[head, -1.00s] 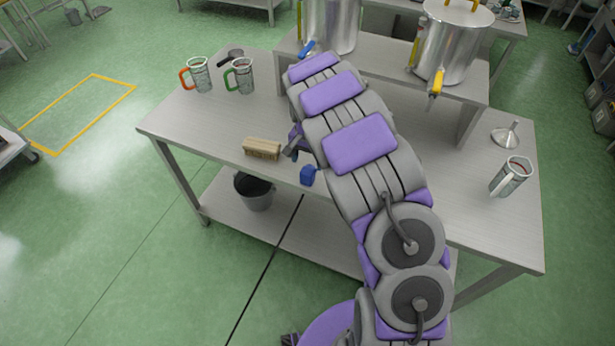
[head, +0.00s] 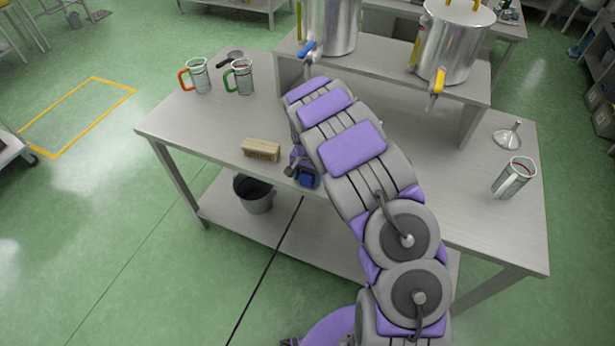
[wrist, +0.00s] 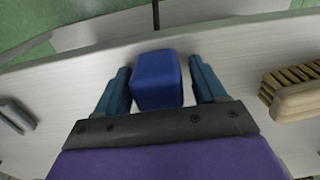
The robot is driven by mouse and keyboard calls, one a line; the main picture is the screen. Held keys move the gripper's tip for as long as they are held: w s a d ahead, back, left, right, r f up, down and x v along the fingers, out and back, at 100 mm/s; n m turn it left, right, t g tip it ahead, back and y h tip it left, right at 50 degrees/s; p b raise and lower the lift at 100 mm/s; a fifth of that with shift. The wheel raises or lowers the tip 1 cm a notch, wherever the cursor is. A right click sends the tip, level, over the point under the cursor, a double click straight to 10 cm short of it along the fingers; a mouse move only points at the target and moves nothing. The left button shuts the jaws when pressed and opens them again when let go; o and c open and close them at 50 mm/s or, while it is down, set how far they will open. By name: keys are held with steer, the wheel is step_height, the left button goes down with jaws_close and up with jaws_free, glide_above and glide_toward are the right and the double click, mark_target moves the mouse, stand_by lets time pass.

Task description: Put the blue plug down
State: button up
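The blue plug (head: 306,179) is a small block at the front edge of the steel bench (head: 205,125). In the wrist view the plug (wrist: 157,80) lies between the two fingers of my gripper (wrist: 160,85). The fingers are spread, one on each side, with a narrow gap visible at least on the right side. My gripper (head: 303,170) also shows in the head view, low over the plug and partly hiding it. The plug's underside is hidden.
A wooden brush (head: 261,150) lies just left of my gripper. Two mugs, one orange-handled (head: 198,77) and one green-handled (head: 242,78), stand back left. Two steel vats (head: 455,45) with taps stand on a raised shelf. Another mug (head: 514,178) and a funnel (head: 508,136) are right.

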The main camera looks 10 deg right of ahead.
steer(key=c, duration=1.1)
steer(key=shift+o, duration=0.2)
